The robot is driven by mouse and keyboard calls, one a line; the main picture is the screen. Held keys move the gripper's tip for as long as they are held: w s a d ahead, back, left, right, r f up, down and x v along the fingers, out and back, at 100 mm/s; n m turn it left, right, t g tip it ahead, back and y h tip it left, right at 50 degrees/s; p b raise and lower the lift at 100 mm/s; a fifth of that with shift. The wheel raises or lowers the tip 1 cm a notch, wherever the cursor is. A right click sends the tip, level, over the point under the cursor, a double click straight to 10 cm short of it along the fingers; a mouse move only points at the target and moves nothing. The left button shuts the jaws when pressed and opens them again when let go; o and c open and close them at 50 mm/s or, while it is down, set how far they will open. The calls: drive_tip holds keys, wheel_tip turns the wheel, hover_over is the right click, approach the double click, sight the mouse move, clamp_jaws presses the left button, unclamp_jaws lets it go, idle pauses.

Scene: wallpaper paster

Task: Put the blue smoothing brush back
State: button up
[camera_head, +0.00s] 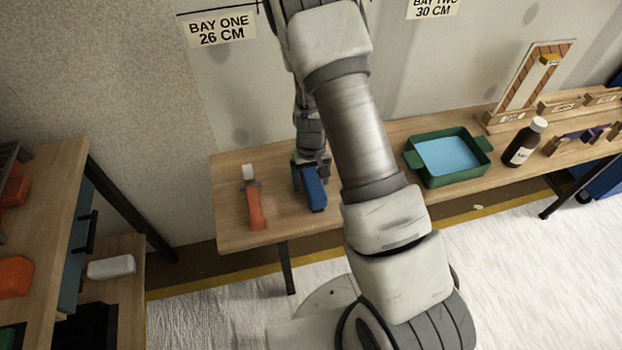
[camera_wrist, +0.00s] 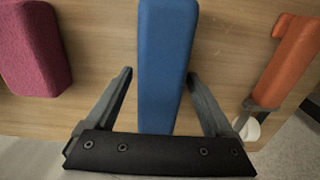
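The blue smoothing brush (camera_head: 313,188) lies on the left part of the wooden table (camera_head: 231,222). In the wrist view the blue brush (camera_wrist: 168,55) is a long blue block running between my fingers and down behind the gripper's dark bar. My gripper (camera_wrist: 160,78) is open, with one finger on each side of the brush. A gap shows at the left finger; whether the right finger touches cannot be told. In the head view my gripper (camera_head: 308,166) is low over the table at the brush's far end, partly hidden by its own wrist.
An orange-handled tool (camera_head: 255,205) lies left of the brush. A pink block (camera_wrist: 36,45) lies on its other side. Right of my arm are a green tray (camera_head: 482,168), a dark bottle (camera_head: 524,143) and labelled wooden holders (camera_head: 560,104). A shelf unit (camera_head: 60,190) stands left.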

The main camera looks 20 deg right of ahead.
drive_tip(key=shift+f, duration=0.25)
wheel_tip(320, 180, up, 17)
drive_tip(key=p, duration=0.5)
wheel_tip(320, 180, up, 18)
drive_tip(key=t+y, duration=0.1)
drive_tip(key=t, duration=0.2)
hover_over(309, 173)
drive_tip(key=s, duration=0.8)
drive_tip(key=s+r+t+h, duration=0.1)
drive_tip(key=s+r, duration=0.3)
drive_tip(key=s, duration=0.2)
drive_tip(key=s+r+t, duration=0.2)
drive_tip(key=s+r, duration=0.2)
drive_tip(key=s, duration=0.3)
wheel_tip(309, 173, up, 12)
drive_tip(key=p, duration=1.2)
drive_tip(key=shift+d, duration=0.2)
